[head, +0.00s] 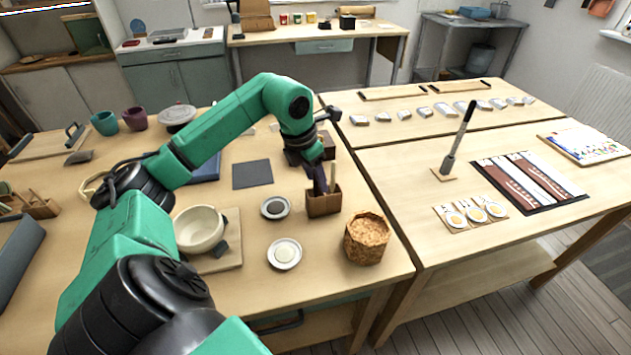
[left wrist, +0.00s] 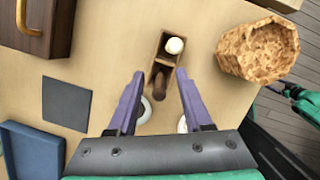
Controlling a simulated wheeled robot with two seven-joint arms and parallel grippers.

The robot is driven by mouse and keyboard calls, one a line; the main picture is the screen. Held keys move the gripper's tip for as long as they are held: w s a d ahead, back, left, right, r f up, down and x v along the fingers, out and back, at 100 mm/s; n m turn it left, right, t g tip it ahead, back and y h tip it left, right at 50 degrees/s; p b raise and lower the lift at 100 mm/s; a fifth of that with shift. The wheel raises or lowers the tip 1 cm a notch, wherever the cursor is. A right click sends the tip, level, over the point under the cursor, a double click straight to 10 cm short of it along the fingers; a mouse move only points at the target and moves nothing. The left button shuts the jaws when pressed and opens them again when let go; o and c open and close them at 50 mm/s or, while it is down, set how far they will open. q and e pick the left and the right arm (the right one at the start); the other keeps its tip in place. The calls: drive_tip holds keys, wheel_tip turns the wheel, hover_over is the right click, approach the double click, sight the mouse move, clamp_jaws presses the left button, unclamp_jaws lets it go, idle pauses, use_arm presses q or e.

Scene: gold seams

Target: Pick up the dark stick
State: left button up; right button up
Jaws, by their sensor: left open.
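A small wooden holder (head: 324,206) with two compartments stands near the right side of the left table; it also shows in the left wrist view (left wrist: 154,62). The dark stick (left wrist: 158,83) stands in its nearer compartment, seen almost end-on. A stick with a pale round end (left wrist: 175,45) stands in the other compartment. My left gripper (left wrist: 159,76) is open, its purple fingers on either side of the dark stick's compartment. In the head view my left gripper (head: 318,186) points down over the holder and hides the dark stick. My right gripper is not in view.
A woven basket (head: 367,241) stands right of the holder. Two small dishes (head: 284,254) (head: 275,208) lie near it, with a cream bowl (head: 199,231) further left. A dark square mat (head: 252,175) and a brown box (left wrist: 36,28) are behind.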

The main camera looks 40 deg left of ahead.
use_arm(q)
drive_tip(key=shift+w+f, duration=0.1)
clamp_jaws()
wheel_tip(320, 180, up, 20)
drive_tip(key=p, duration=0.5)
drive_tip(key=shift+p, duration=0.35)
